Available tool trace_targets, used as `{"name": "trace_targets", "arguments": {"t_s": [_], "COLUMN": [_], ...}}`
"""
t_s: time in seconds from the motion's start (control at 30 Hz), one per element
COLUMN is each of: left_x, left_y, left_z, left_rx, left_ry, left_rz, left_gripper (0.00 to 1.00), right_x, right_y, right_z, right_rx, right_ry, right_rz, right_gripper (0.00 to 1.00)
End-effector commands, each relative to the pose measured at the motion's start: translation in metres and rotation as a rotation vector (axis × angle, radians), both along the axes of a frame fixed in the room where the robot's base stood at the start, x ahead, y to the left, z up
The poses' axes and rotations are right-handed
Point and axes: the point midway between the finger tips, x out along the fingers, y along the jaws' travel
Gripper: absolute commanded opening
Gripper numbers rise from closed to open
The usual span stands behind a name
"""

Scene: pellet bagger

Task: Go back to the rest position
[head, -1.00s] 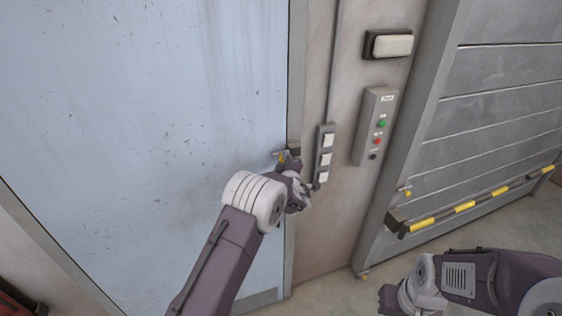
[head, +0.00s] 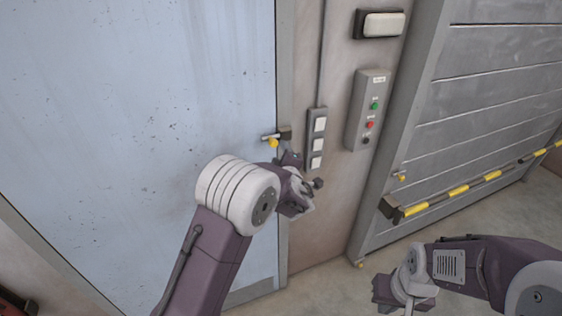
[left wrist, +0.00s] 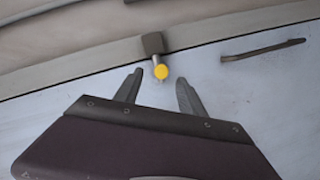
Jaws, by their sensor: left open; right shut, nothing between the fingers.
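My left gripper (head: 298,168) is in front of the door's right edge, a little below a latch with a yellow knob (head: 272,143). In the left wrist view its two fingers (left wrist: 158,90) are spread apart and empty, and the yellow knob (left wrist: 161,72) shows just beyond the gap between them, apart from both. My right gripper (head: 384,292) is at the lower right over the floor, in front of the shutter. It holds nothing, and its fingertips are small in the picture.
The pale blue door (head: 130,110) fills the left. Right of it are a switch strip (head: 317,140), a grey control box (head: 369,110) and a white lamp (head: 381,24). A slatted shutter (head: 480,110) carries a yellow-black bar (head: 459,190). Floor shows at the lower right.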

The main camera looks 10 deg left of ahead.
Motion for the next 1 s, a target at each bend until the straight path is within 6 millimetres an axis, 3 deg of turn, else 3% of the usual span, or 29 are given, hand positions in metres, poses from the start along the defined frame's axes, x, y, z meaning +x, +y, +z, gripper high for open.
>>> {"name": "trace_targets", "arguments": {"t_s": [0.4, 0.47, 0.57, 0.6, 0.7, 0.8, 0.9, 1.0], "left_x": [-0.009, -0.008, -0.022, -0.040, -0.099, -0.168, -0.240, -0.302], "left_y": [-0.001, 0.012, 0.067, 0.095, 0.152, 0.179, 0.175, 0.140], "left_z": [-0.001, -0.007, -0.005, -0.016, -0.061, -0.118, -0.178, -0.227], "left_rx": [0.002, -0.004, -0.050, -0.105, -0.402, -0.816, -1.284, -1.724], "left_ry": [0.001, -0.013, -0.070, -0.057, -0.059, -0.154, -0.374, -0.777], "left_rz": [0.004, 0.028, 0.143, 0.233, 0.514, 0.854, 1.278, 1.791], "left_gripper": [0.47, 0.47, 0.47, 0.47, 0.47, 0.47, 0.47, 0.47], "right_x": [0.000, 0.000, 0.000, 0.000, 0.000, 0.000, 0.000, 0.000], "right_y": [0.000, 0.000, 0.000, 0.000, 0.000, 0.000, 0.000, 0.000], "right_z": [-0.006, -0.020, -0.058, -0.067, -0.087, -0.104, -0.120, -0.130], "right_rx": [0.000, 0.000, 0.000, 0.000, 0.000, 0.000, 0.000, 0.000], "right_ry": [0.000, -0.001, 0.000, 0.001, 0.000, 0.000, 0.000, 0.000], "right_rz": [0.000, 0.000, 0.000, 0.000, 0.000, 0.000, 0.000, 0.000], "right_gripper": [0.00, 0.00, 0.00, 0.00, 0.00, 0.00, 0.00, 0.00]}}
